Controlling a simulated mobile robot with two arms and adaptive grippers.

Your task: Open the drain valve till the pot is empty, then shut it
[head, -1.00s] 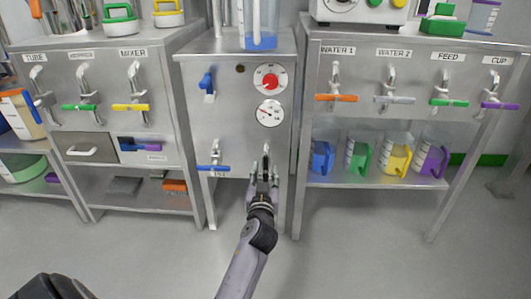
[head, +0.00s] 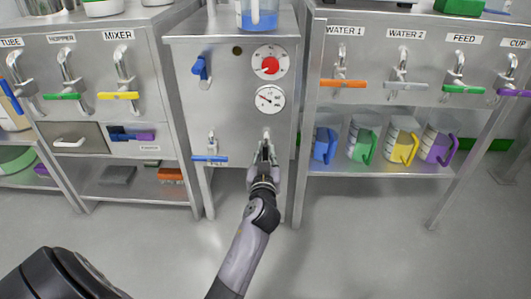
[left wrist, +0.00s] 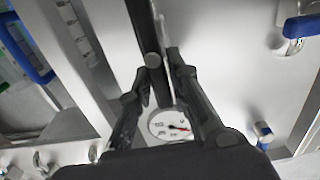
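The steel cabinet (head: 231,120) in the middle has two taps low on its front. The left tap has a blue lever (head: 210,158) lying level. The right tap (head: 266,136) is mostly hidden by my left gripper (head: 264,153). In the left wrist view, my left gripper (left wrist: 158,82) has its fingers apart, with a dark bar-like handle (left wrist: 153,62) between them. I cannot tell whether they touch it. A clear vessel with blue contents (head: 257,18) stands on top; it is cut off by the picture's edge. My right gripper is not in view.
Two dials (head: 269,62) and a blue upper lever (head: 201,68) are on the cabinet front. Labelled taps line the benches on both sides. Several jugs, including a blue one (head: 325,145), stand on the right shelf. The floor in front is clear.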

